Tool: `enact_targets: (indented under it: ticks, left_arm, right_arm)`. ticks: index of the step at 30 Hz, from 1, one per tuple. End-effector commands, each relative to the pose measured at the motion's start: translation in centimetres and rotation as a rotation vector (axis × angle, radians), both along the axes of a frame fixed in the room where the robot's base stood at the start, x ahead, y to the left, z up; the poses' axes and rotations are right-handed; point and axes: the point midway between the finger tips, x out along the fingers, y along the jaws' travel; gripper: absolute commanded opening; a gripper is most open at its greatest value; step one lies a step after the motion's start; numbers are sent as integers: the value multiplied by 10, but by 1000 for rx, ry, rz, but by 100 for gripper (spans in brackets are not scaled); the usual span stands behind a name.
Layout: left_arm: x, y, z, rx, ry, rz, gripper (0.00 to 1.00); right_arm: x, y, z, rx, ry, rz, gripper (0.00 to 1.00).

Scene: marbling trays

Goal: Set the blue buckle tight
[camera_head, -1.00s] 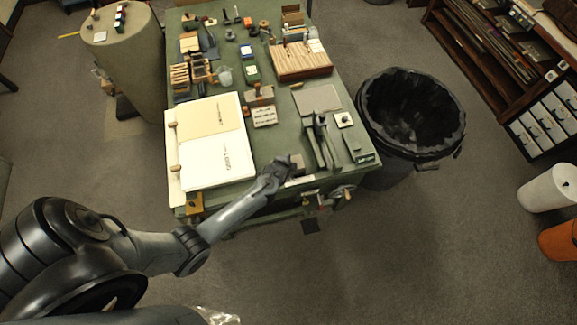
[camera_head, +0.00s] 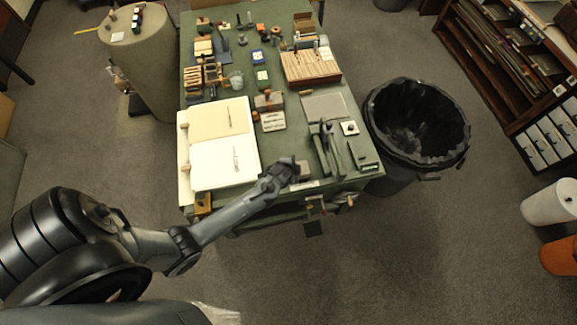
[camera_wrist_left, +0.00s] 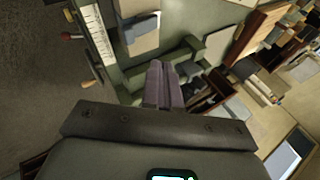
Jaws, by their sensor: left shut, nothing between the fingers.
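I cannot pick out a blue buckle for certain in either view. In the left wrist view a block with a blue-grey side and pale top (camera_wrist_left: 140,30) lies close to the fingers. My left gripper (camera_head: 287,166) is over the front part of the table, beside a small brownish block (camera_head: 303,170). Its fingers, also in the left wrist view (camera_wrist_left: 163,84), are together with nothing between them. My right gripper is in neither view.
An open folder with pale sheets (camera_head: 224,162) covers the table's front left. A dark green upright frame (camera_head: 325,148) stands right of my gripper. A wooden slatted box (camera_head: 311,67) is at the back right. A black bin (camera_head: 417,122) stands against the right side.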

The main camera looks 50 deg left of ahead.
Motion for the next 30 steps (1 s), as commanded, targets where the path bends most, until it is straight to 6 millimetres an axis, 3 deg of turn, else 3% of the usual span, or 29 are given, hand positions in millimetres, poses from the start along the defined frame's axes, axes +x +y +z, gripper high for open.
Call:
enact_targets:
  ticks: [6, 13, 30]
  left_arm:
    - [-18, -9, 28, 1, -3, -3, 0]
    - [-30, -15, 46, 1, -2, -2, 0]
    - [-34, -17, 52, 0, -1, 0, 0]
  right_arm:
    - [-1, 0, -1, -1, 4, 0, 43]
    - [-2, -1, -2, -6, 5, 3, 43]
    - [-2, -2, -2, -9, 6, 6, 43]
